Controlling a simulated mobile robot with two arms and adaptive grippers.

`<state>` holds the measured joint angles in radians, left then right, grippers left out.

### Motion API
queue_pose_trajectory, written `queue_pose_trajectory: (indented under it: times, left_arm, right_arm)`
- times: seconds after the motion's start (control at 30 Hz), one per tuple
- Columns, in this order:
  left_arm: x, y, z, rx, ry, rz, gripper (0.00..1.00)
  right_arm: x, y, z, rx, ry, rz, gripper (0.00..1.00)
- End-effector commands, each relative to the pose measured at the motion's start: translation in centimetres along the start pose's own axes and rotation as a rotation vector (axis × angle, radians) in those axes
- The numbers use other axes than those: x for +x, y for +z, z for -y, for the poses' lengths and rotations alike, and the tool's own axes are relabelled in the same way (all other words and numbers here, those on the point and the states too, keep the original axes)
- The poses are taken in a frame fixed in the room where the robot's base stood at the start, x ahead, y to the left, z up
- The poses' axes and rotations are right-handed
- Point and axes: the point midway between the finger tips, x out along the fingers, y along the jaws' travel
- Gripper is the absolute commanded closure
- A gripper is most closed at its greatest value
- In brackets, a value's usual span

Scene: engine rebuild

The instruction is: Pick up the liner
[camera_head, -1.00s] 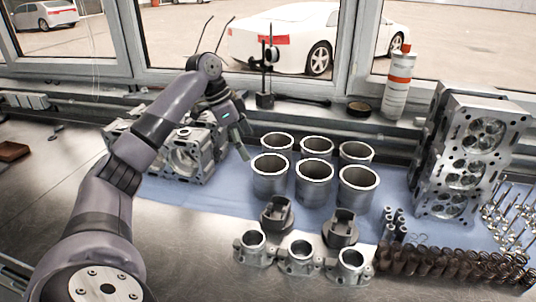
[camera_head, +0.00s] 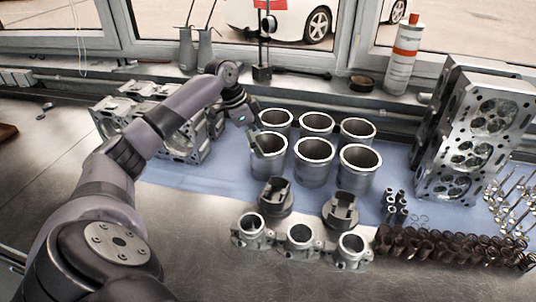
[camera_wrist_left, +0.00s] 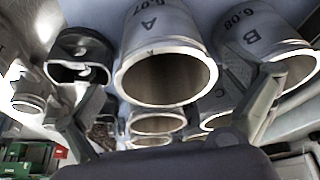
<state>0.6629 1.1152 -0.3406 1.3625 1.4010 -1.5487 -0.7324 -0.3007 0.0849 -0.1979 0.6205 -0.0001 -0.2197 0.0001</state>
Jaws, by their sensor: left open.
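Several grey metal cylinder liners stand upright in two rows, such as the front-left liner (camera_head: 268,158), front-middle liner (camera_head: 313,165) and front-right liner (camera_head: 357,170). My left gripper (camera_head: 257,138) is just over the left end of the rows and hides part of the front-left liner's rim. In the left wrist view its two fingers (camera_wrist_left: 168,85) are spread wide and empty. A liner marked A (camera_wrist_left: 158,40) shows between them, and a liner marked B (camera_wrist_left: 245,30) is partly behind the right finger. Contact with a liner cannot be told. My right gripper is out of view.
Two dark pistons (camera_head: 275,197) and a row of bearing-cap-like castings (camera_head: 300,237) stand in front of the liners. An engine block (camera_head: 180,140) is at left, a cylinder head (camera_head: 470,135) at right. Dark springs (camera_head: 440,248) lie front right. The front-left table is bare.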

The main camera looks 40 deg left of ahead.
Motion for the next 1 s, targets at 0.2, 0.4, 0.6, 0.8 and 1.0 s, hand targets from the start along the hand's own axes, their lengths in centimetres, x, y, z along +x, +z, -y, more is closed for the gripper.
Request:
queue_pose_trajectory:
  times: [0.2,0.4,0.6,0.8,1.0]
  left_arm:
    - [1.6,-0.6,0.1,-0.001,0.003,0.001,0.0]
    - [4.5,-1.0,0.3,-0.001,0.002,0.001,0.0]
    - [5.6,-0.8,0.4,-0.001,-0.001,0.002,0.0]
    - [5.6,-0.8,0.4,0.0,-0.001,0.002,0.04]
    - [5.5,-0.9,0.4,0.0,-0.001,0.002,0.17]
  right_arm:
    - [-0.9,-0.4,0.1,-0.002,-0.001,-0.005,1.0]
    - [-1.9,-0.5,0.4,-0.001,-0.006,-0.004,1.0]
    - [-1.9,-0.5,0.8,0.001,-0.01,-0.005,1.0]
    - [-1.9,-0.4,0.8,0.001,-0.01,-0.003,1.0]
    - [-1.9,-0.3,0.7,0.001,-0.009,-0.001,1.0]
